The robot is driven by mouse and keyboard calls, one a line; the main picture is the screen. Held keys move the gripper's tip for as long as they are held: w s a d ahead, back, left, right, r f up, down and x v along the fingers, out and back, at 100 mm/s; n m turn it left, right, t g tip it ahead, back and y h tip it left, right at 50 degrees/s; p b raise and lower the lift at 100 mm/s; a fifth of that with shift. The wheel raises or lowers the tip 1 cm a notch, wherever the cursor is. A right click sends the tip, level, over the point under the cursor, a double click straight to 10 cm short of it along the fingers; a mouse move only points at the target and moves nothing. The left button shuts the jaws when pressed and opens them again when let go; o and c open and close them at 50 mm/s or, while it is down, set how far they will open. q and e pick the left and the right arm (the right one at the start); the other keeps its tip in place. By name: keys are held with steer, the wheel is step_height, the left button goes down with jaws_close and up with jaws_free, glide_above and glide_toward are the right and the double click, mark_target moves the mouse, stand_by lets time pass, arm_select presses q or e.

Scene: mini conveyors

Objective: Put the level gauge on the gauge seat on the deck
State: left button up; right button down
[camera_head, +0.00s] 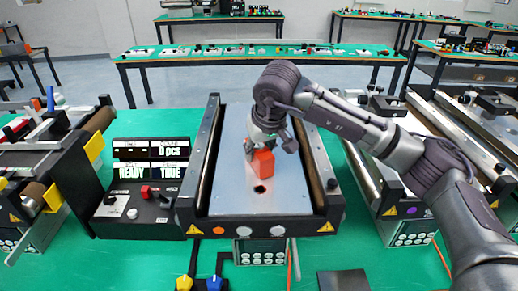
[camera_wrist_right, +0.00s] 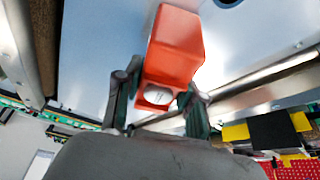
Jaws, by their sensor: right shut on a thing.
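An orange-red block (camera_head: 262,162), which I take to be the level gauge, is between the fingers of my right gripper (camera_head: 268,149). The fingers are shut on it over the grey deck plate (camera_head: 230,193) of the middle conveyor. In the right wrist view the gauge (camera_wrist_right: 174,45) shows a pale round face at its near end. I cannot tell whether it touches the deck. A dark round hole (camera_head: 260,189), possibly the gauge seat, lies in the deck just in front of the gauge; its edge also shows in the right wrist view (camera_wrist_right: 228,2). My left gripper is not in view.
Dark side rails (camera_head: 327,187) border the deck. A control box (camera_head: 132,208) with READY and TRUE displays stands to the left. More conveyors stand at far left and right on the green table (camera_head: 120,262). The deck in front of the gauge is clear.

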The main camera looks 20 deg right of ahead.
steer(key=shift+f, duration=0.1)
steer(key=c, duration=0.7)
jaws_free()
steer(key=shift+r, duration=0.25)
steer(key=shift+s+r, duration=0.15)
steer(key=shift+r, duration=0.2)
steer(key=b+v, duration=0.1)
steer(key=v, duration=1)
steer(key=shift+b, duration=0.4)
